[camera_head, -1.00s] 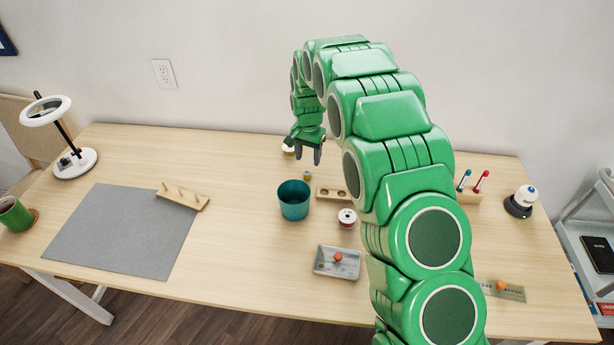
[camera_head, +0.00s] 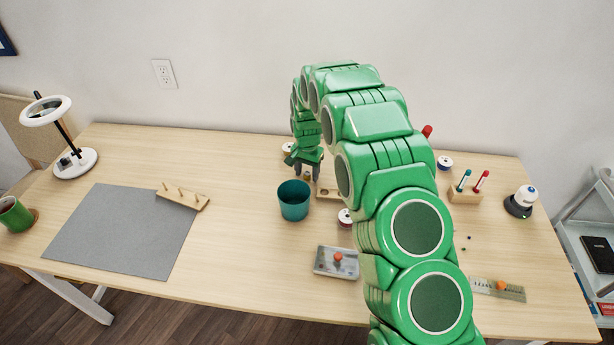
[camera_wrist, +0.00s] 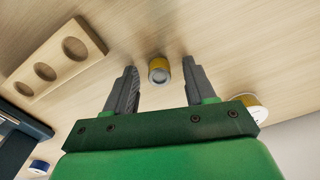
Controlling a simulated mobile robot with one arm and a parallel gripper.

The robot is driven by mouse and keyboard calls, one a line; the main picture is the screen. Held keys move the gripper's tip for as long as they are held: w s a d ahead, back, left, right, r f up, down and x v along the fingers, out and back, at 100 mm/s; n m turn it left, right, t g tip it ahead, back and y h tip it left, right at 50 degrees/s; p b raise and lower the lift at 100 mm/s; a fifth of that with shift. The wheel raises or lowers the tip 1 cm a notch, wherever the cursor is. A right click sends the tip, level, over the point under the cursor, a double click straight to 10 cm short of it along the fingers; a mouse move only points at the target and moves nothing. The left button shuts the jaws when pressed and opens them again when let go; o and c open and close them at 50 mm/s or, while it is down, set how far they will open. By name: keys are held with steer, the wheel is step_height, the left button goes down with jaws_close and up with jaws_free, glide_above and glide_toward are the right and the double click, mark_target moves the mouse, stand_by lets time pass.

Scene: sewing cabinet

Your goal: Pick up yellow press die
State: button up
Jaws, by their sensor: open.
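The yellow press die (camera_wrist: 158,70) is a small short cylinder with a yellow body and a grey metal end, standing on the wooden table. In the wrist view it sits between the two fingertips of my gripper (camera_wrist: 160,72), with a gap on each side. My gripper is open and empty. In the head view my gripper (camera_head: 307,172) is low over the table, just behind the teal cup, and the die (camera_head: 307,176) is partly hidden between the fingers.
A wooden block with round holes (camera_wrist: 47,72) lies beside the gripper. The teal cup (camera_head: 294,201) stands in front of it. A yellow-rimmed spool (camera_wrist: 252,104) is on the other side in the wrist view. A grey mat (camera_head: 125,230) lies at left.

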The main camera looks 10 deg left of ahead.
mark_target(307, 173)
jaws_close()
stand_by(0.3)
steer(key=shift+r, duration=0.55)
step_height(307, 173, up, 2)
steer(key=shift+r, duration=0.15)
steer(key=s+d+r, duration=0.2)
steer(key=s+r, duration=0.3)
steer(key=s, duration=0.1)
steer(key=s+d+r, duration=0.2)
steer(key=s+r, duration=0.2)
steer(key=s, duration=0.3)
steer(key=shift+s+d+r, duration=0.15)
steer(key=shift+d+r, duration=0.1)
steer(key=shift+r, duration=0.1)
